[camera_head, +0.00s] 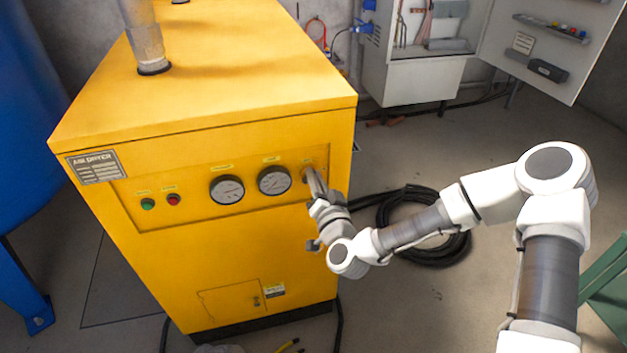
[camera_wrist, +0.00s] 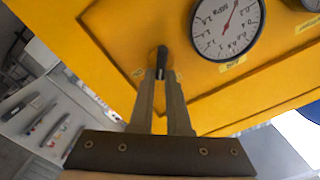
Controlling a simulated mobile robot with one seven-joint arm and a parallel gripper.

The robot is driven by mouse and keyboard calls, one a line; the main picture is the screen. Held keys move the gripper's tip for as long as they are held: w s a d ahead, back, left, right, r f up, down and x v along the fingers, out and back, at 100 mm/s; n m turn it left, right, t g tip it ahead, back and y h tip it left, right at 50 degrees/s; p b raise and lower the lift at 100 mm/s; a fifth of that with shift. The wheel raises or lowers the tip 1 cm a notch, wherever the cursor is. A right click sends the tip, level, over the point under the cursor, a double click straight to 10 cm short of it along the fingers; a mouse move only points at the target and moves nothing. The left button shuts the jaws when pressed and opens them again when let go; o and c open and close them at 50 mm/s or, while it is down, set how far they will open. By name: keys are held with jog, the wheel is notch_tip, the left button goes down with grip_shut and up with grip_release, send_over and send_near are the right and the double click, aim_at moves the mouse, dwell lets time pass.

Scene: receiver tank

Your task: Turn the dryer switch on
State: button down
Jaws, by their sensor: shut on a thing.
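The yellow air dryer (camera_head: 240,125) stands at the centre-left of the head view, with its control panel facing me. The dryer switch (camera_wrist: 161,56) is a small dark knob on the panel, beside a round gauge in the wrist view. My gripper (camera_head: 312,177) is at the right end of the panel in the head view and hides most of the switch there. In the wrist view my gripper (camera_wrist: 161,76) has its two fingertips closed around the knob, one on each side. The knob's exact turn position is hard to tell.
Two round gauges (camera_head: 227,189) and a green button (camera_head: 148,204) with a red one lie left of the switch. A blue tank (camera_head: 25,120) stands at the left. A coiled black hose (camera_head: 455,245) lies on the floor behind my arm. An open grey cabinet (camera_head: 415,80) stands at the back.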

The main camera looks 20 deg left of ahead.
jog(key=m, duration=0.3)
jog(key=f+m+b, duration=0.1)
jog(key=m, duration=0.3)
jog(key=m+b, duration=0.1)
jog(key=m, duration=0.2)
jog(key=shift+w+d+f, duration=0.15)
jog(key=shift+d+f, duration=0.05)
jog(key=shift+d, duration=0.05)
jog(key=shift+m, duration=0.3)
jog(key=c, duration=0.9)
grip_release()
